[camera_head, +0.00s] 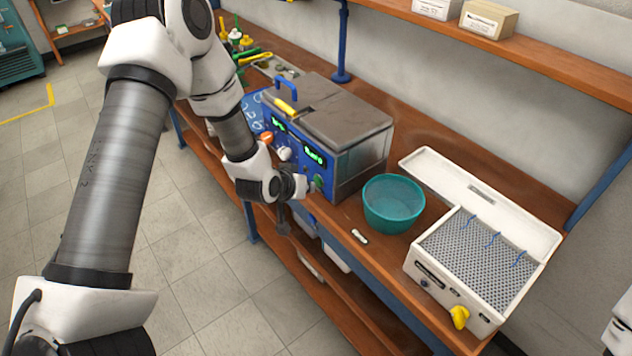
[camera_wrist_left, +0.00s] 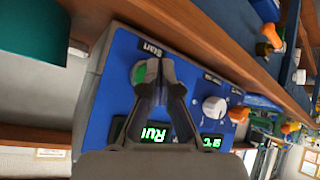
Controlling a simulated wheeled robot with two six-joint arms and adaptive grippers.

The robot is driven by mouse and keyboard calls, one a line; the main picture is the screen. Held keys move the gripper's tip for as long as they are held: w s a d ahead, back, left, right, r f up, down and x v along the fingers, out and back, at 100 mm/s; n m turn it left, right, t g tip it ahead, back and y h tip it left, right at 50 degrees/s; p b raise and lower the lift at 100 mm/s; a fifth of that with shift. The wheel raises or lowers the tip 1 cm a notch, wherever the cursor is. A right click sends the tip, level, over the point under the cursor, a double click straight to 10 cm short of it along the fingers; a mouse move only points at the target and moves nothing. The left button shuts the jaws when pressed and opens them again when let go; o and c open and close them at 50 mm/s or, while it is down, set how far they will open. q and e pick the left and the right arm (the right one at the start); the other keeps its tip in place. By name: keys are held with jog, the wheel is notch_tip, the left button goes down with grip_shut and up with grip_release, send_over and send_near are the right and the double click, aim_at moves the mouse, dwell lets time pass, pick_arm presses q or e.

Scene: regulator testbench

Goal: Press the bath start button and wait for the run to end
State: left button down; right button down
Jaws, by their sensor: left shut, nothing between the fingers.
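The bath (camera_head: 345,120) is a steel box with a blue front panel and a lid, standing on the bench. Its green start button (camera_head: 318,181) is at the panel's lower right; in the left wrist view the button (camera_wrist_left: 139,72) shows beside the "Start" label, partly hidden by a finger. My left gripper (camera_head: 308,187) is shut and empty, its tips at the button; in the left wrist view the fingertips (camera_wrist_left: 154,70) overlap the button's edge. I cannot tell whether they touch it. A green display (camera_wrist_left: 155,133) reads "Run". My right gripper is out of view.
A teal bowl (camera_head: 394,203) stands right of the bath. Beyond it is a white box with a perforated top (camera_head: 480,255) and a yellow knob (camera_head: 459,317). A small white object (camera_head: 359,236) lies near the bench edge. A shelf (camera_head: 560,62) with boxes runs above.

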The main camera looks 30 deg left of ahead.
pick_arm(q)
jog(key=shift+w+d, duration=0.2)
jog(key=shift+w, duration=0.25)
dwell(0.4)
dwell(0.3)
jog(key=shift+s+a, duration=0.35)
jog(key=shift+s, duration=0.5)
jog(key=shift+s, duration=0.1)
jog(key=s, duration=0.1)
jog(key=s+a+p, duration=0.1)
jog(key=s, duration=0.1)
jog(key=s+a+p, duration=0.1)
jog(key=shift+s, duration=0.2)
dwell(0.4)
